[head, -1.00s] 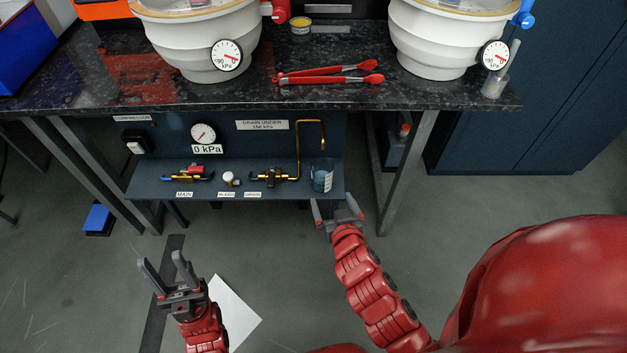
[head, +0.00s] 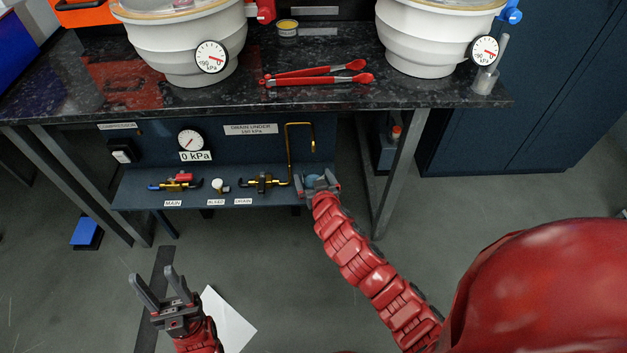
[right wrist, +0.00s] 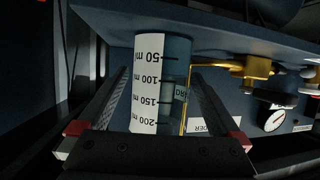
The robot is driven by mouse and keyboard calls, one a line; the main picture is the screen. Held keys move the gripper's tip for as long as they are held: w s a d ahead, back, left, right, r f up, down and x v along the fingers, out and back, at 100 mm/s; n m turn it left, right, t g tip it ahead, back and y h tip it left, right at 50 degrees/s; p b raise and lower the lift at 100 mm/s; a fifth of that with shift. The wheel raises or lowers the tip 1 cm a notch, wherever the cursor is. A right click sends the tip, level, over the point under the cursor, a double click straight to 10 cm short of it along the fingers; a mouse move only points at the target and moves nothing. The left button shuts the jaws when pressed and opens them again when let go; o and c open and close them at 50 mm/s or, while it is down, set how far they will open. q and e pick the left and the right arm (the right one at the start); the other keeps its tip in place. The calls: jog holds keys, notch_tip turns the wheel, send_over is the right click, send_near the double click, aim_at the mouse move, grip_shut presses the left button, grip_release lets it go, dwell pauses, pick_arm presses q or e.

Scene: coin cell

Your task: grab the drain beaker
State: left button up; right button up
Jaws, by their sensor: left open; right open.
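The drain beaker (head: 316,181) stands on the blue shelf under the bench, below the end of the brass drain pipe; my right gripper hides most of it in the head view. In the right wrist view the beaker (right wrist: 150,90) shows a white scale in ml, appearing upside down. My right gripper (head: 318,183) is open, with one finger on each side of the beaker. In the wrist view there seems to be a gap to the fingers; contact cannot be told. My left gripper (head: 160,287) is open and empty, low over the floor at the left.
The shelf (head: 140,190) carries the main valve (head: 175,184), a bleed valve (head: 220,187) and the drain valve (head: 262,183). The brass pipe (head: 288,150) rises beside the beaker. A table leg (head: 397,180) stands to the right. The bench top (head: 420,98) overhangs above.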

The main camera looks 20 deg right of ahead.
jog(key=shift+x, duration=1.1)
jog(key=shift+r, duration=0.1)
jog(key=c, duration=1.4)
jog(key=shift+r, duration=0.1)
jog(key=shift+c, duration=0.2)
